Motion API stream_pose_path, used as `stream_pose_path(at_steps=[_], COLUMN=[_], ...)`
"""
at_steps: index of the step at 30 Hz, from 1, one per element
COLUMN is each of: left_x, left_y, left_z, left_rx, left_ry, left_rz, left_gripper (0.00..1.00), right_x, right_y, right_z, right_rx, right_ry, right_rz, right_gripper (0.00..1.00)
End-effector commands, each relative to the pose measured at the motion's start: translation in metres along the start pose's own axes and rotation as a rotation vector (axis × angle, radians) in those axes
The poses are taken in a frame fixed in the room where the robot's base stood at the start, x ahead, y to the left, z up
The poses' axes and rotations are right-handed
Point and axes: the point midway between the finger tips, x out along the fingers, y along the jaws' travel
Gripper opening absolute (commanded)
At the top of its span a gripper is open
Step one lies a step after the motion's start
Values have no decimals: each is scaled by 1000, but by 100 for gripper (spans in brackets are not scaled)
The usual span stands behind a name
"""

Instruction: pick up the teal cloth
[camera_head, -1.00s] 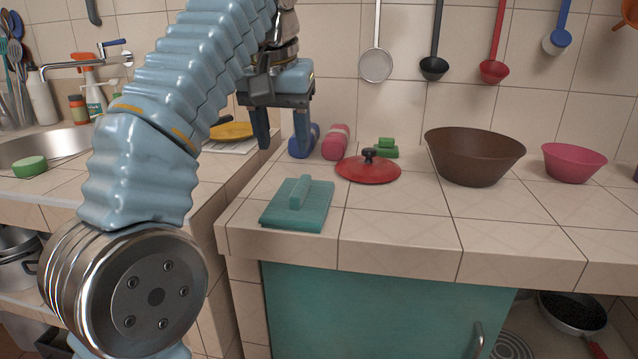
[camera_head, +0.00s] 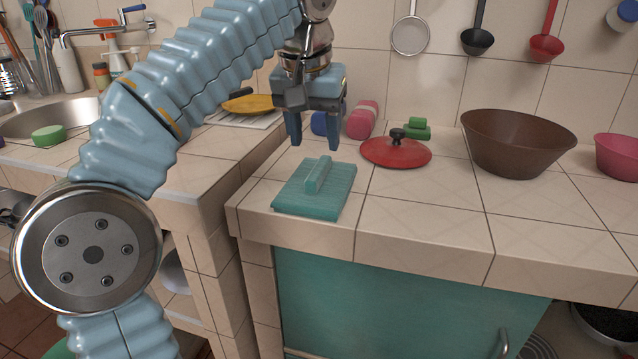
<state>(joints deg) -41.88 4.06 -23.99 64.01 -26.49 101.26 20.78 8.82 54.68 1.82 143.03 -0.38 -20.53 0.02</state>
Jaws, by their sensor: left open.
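The teal cloth (camera_head: 331,196) lies flat on the tiled counter near its front left corner, with a raised ridge (camera_head: 318,174) along its middle. My left gripper (camera_head: 315,145) is above the far part of the cloth, pointing down. Its two fingers are apart with nothing between them, and it does not appear to touch the cloth. My right gripper is not in view.
A red lid (camera_head: 396,154) lies just right of the gripper. A brown bowl (camera_head: 517,143) is farther right. The counter (camera_head: 415,215) right of the cloth is clear.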

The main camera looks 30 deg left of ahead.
Motion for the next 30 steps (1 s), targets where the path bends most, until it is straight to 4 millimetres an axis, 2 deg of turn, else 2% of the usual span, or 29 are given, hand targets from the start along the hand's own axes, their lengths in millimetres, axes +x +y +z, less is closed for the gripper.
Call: stream_pose_path(at_steps=[7,15,23,24,26,30], left_x=[23,64,69,69,69,69], left_y=[0,0,0,0,0,0], left_z=[0,0,0,0,0,0], left_rx=[0,1,0,0,0,0], left_ry=[-1,-1,0,0,0,0], left_rz=[1,1,2,2,1,1], left_gripper=[53,53,53,52,42,21], right_x=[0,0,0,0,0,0], right_y=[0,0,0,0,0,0], right_z=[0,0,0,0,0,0], right_rx=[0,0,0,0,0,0], right_ry=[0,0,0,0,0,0], right_rz=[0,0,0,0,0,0], right_gripper=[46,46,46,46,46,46])
